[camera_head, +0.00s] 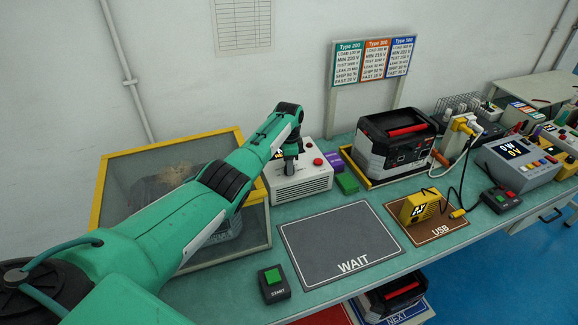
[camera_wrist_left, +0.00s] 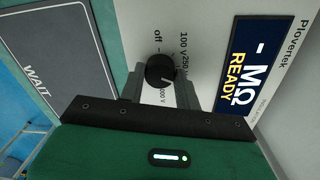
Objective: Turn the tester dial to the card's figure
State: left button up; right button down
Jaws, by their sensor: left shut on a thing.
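The white tester (camera_head: 302,185) stands on the bench with a red button on top; in the wrist view its panel (camera_wrist_left: 215,35) shows a display (camera_wrist_left: 247,65) reading "- MΩ READY". The black dial (camera_wrist_left: 160,70) has labels "off", "100 V", "250" and a partly hidden "V" figure around it. A light mark on the dial points down-right, near the partly hidden figure. My left gripper (camera_head: 291,170) reaches down onto the tester, its fingers (camera_wrist_left: 160,86) shut around the dial. The card board (camera_head: 373,60) has Type 200, 300 and 500 panels; its test lines are too small to read surely.
A black and grey power unit (camera_head: 397,143) with a red handle sits in a yellow tray right of the tester. Purple and green blocks (camera_head: 347,183) lie beside it. The WAIT mat (camera_head: 340,240) is clear. A yellow-edged mesh enclosure (camera_head: 110,175) stands left.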

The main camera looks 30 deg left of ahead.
pick_arm(q)
jog(key=m+b, duration=0.1)
jog(key=m, duration=1.1)
jog(key=shift+d+m+y, duration=0.1)
jog(key=shift+m+y, duration=0.2)
jog(key=shift+m, duration=0.1)
dwell(0.3)
jog(key=o, duration=1)
jog(key=shift+r, duration=0.1)
jog(key=r+b, duration=0.1)
jog(key=r, duration=0.3)
jog(key=r+b, duration=0.1)
jog(key=r, duration=0.4)
jog(key=r+b, duration=0.1)
jog(key=r, duration=0.3)
jog(key=shift+w+d+r, duration=0.15)
jog(key=shift+w+r, duration=0.15)
jog(key=shift+w, duration=0.05)
